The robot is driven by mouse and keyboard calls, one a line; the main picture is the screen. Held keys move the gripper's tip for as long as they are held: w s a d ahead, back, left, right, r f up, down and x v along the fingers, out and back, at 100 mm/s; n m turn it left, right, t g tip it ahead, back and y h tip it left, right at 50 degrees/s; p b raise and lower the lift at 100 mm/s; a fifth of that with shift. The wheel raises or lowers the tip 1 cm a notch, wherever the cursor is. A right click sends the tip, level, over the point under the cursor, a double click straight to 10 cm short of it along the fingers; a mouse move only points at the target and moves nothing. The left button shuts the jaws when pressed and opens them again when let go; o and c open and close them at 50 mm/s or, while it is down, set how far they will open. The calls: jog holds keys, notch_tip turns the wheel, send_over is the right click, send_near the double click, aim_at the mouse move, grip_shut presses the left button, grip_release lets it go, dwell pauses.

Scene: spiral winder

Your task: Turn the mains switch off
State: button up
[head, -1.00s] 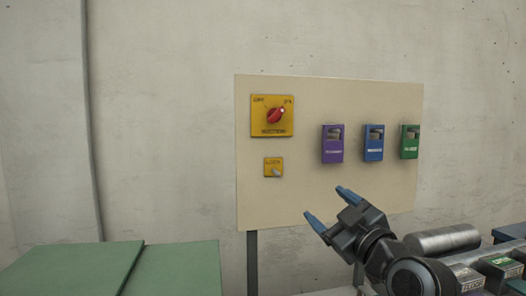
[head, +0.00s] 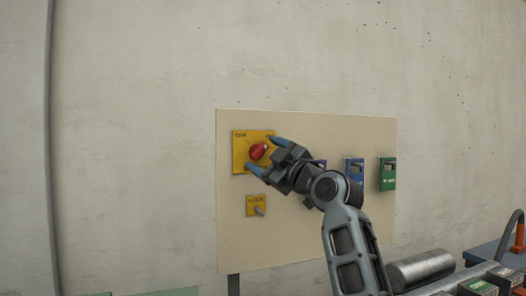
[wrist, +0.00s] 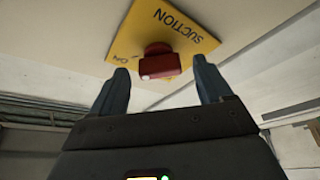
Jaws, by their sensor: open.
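A red rotary knob (head: 258,151) sits on a large yellow plate (head: 240,160) at the upper left of the cream panel. In the wrist view, the plate (wrist: 190,28) is lettered SUCTION, with ON near the red knob (wrist: 158,64); no mains lettering is readable. My gripper (head: 264,155) is open in front of the plate, its two blue fingers on either side of the knob. In the wrist view my gripper (wrist: 160,68) shows gaps on both sides of the knob. How near the fingertips are to the plate is unclear.
A small yellow plate with a grey lever (head: 257,208) is below on the cream panel (head: 300,240). To the right are a blue box (head: 354,170), a green box (head: 388,173) and a purple box mostly hidden by my gripper. Bare wall surrounds the panel.

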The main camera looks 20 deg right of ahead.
jog(key=shift+w+a+r, duration=0.2)
jog(key=shift+w, duration=0.45)
jog(key=c, duration=1)
jog(key=shift+c, duration=0.2)
